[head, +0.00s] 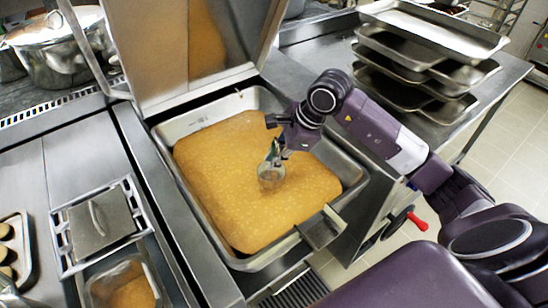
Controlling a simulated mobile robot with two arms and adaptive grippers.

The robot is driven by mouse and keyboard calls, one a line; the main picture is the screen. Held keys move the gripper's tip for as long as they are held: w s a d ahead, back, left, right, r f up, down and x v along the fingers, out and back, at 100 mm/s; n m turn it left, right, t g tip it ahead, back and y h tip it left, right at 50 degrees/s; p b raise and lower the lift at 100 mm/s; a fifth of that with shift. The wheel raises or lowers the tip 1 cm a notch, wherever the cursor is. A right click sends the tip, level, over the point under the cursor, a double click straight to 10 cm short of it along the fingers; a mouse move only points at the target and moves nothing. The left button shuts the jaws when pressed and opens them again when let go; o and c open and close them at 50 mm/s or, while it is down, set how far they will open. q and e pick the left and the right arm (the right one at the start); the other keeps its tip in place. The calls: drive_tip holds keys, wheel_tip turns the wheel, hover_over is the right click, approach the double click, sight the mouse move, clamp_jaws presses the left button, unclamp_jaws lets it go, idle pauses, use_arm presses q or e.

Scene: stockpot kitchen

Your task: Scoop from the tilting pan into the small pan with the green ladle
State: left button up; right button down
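The tilting pan (190,124) stands open in the middle, holding a wide pool of orange-yellow soup (235,205). My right gripper (276,140) reaches in from the right and is over the pan. It appears shut on the green ladle (274,151), whose upper part is largely hidden by the gripper. The ladle's bowl (271,177) hangs down at the soup's surface; how deep it dips I cannot tell. The small pan (97,287) is at the bottom left, with some orange-yellow soup in it. My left gripper is out of view.
The tilting pan's raised lid (150,50) stands behind it. A lidded metal container (98,222) lies behind the small pan. A tray of round items (22,235) is at the left edge. A large pot (55,60) stands at the upper left, and stacked trays (420,50) at the upper right.

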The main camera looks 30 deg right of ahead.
wheel_tip(320, 180, down, 10)
drive_tip(key=b, duration=0.9)
drive_tip(key=shift+w, duration=0.1)
idle(1.2)
drive_tip(key=shift+r, duration=8.95)
